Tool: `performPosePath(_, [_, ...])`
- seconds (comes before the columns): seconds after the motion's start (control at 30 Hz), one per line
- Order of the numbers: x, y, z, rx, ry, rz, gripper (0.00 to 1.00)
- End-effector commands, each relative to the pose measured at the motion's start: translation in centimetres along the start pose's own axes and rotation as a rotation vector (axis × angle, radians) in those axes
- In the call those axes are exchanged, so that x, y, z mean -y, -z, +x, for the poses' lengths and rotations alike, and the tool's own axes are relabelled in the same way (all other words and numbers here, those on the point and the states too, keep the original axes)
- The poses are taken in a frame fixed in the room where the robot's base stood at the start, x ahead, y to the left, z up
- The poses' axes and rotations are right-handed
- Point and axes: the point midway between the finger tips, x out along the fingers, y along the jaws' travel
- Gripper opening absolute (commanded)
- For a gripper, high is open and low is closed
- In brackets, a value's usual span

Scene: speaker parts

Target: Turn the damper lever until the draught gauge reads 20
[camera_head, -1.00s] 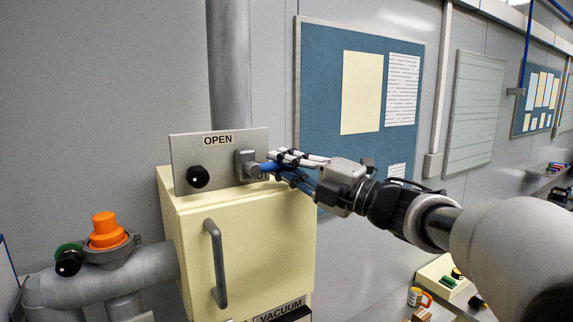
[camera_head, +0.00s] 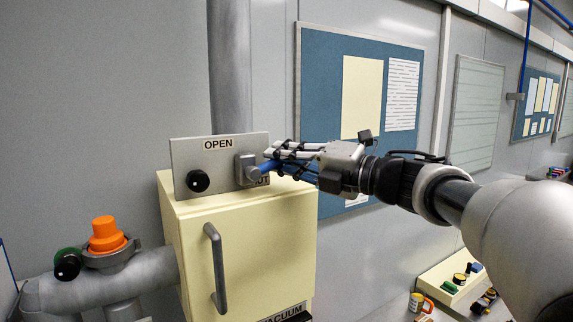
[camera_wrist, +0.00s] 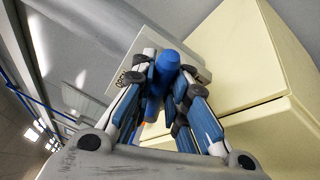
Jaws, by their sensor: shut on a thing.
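The damper lever shows as a grey hub (camera_head: 247,170) with a blue handle (camera_head: 269,167), on a grey panel (camera_head: 222,152) marked OPEN at the top. A label ending in "UT" sits below the handle, partly hidden. My gripper (camera_head: 276,158) comes from the right and is shut on the blue handle, which points right and slightly up. In the wrist view the blue handle (camera_wrist: 167,62) lies between the fingers of my gripper (camera_wrist: 168,82). I cannot make out a draught gauge or its reading in these views.
A black round knob (camera_head: 198,180) is on the panel's left. The panel stands on a cream cabinet (camera_head: 260,240) with a grey door handle (camera_head: 217,265). A grey pipe with an orange cap (camera_head: 106,235) is at left. A blue notice board (camera_head: 318,90) is behind.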

Motion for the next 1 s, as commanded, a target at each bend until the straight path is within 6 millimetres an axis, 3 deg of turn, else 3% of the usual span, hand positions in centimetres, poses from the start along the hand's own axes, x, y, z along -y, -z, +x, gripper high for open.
performPosePath(0.33, [-1.2,0.0,0.3,-0.032,0.061,-0.149,0.00])
performPosePath(0.87, [-1.3,0.1,0.3,-0.039,0.074,-0.179,0.00])
performPosePath(0.9, [-1.3,0.1,0.3,-0.039,0.074,-0.178,0.15])
performPosePath(1.0, [-1.3,0.1,0.3,-0.039,0.074,-0.178,0.22])
